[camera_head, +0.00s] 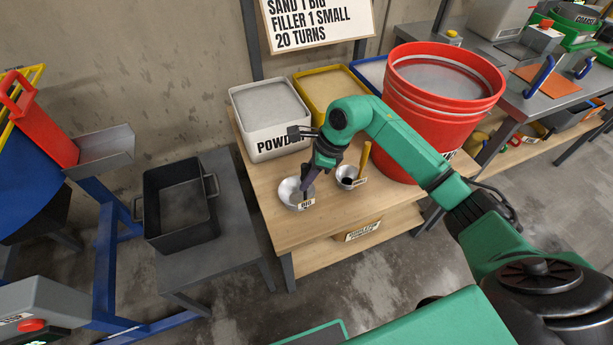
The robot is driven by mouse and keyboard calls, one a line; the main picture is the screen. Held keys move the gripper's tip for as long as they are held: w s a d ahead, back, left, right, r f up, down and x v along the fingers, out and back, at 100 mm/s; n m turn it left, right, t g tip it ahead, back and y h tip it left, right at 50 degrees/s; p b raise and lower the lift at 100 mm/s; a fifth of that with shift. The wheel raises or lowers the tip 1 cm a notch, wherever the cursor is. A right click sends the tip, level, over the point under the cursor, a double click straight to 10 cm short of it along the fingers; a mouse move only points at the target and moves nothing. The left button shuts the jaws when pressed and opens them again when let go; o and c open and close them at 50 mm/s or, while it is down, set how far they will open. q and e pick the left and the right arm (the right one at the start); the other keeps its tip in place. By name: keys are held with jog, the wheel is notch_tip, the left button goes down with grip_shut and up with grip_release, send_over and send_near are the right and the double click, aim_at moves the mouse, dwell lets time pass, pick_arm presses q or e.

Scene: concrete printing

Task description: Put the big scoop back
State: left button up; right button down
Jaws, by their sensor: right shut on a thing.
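The big scoop is a shiny metal bowl (289,190) with a dark, upright handle. It is at the front left of the wooden table (270,215), just behind a small "BIG" label (306,204). My right gripper (308,180) points down and is shut on the scoop's handle. I cannot tell whether the bowl touches the tabletop. My left gripper is not in view.
A small scoop (346,172) with a yellow handle sits just right. Behind are a white powder bin (268,140), a yellow bin (329,83) and a big red bucket (425,125). A black pan (180,228) stands on the grey table at left.

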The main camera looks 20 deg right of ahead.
jog(key=c, duration=0.8)
grip_release()
jog(key=shift+o, duration=0.2)
jog(key=shift+r, duration=0.1)
jog(key=shift+d+r, duration=0.2)
jog(key=shift+r, duration=0.15)
jog(key=v, duration=1.1)
jog(key=shift+b, duration=0.35)
jog(key=shift+s+a+r, duration=0.1)
